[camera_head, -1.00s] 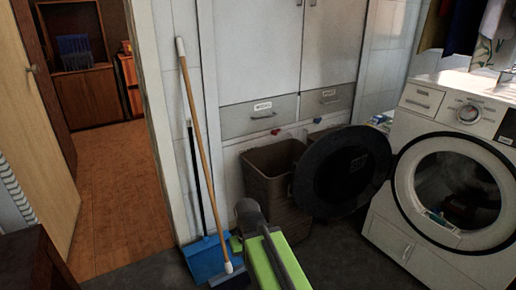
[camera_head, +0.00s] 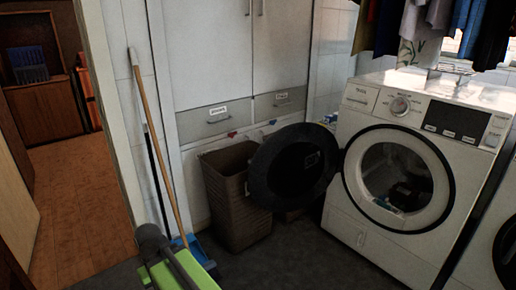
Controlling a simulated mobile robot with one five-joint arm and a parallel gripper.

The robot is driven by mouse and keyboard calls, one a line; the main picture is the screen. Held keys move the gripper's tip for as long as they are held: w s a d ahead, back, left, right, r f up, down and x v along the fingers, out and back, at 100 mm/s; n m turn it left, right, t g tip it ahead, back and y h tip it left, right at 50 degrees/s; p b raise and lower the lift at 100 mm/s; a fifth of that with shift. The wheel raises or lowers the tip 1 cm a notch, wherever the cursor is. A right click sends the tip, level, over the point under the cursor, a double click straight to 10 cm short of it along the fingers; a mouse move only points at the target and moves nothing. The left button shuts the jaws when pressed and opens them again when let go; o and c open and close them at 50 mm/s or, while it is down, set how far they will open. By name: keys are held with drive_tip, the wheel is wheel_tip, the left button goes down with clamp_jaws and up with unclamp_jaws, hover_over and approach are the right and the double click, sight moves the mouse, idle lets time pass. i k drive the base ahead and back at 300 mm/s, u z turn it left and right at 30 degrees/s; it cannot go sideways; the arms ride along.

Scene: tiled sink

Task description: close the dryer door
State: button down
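The dryer (camera_head: 340,205) is a white front-loading machine on the right side of the head view. Its door (camera_head: 293,168), a round dark disc, stands wide open, swung out to the left of the round opening. The opening (camera_head: 400,185) is uncovered, and dark items show inside the drum. The door's right edge meets the dryer front at the left side of the opening.
A brown basket (camera_head: 232,195) stands behind and left of the door. A broom (camera_head: 160,145) leans on the wall at left. Another white machine (camera_head: 480,250) is at the right edge. Dark floor in front of the dryer (camera_head: 300,265) is clear. Clothes hang above.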

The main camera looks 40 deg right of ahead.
sight(307, 156)
drive_tip(key=u, duration=0.35)
drive_tip(key=k, duration=1.25)
drive_tip(key=u, duration=0.1)
drive_tip(key=i, duration=0.75)
drive_tip(key=z, duration=0.65)
drive_tip(key=i, duration=1.4)
drive_tip(key=u, duration=0.55)
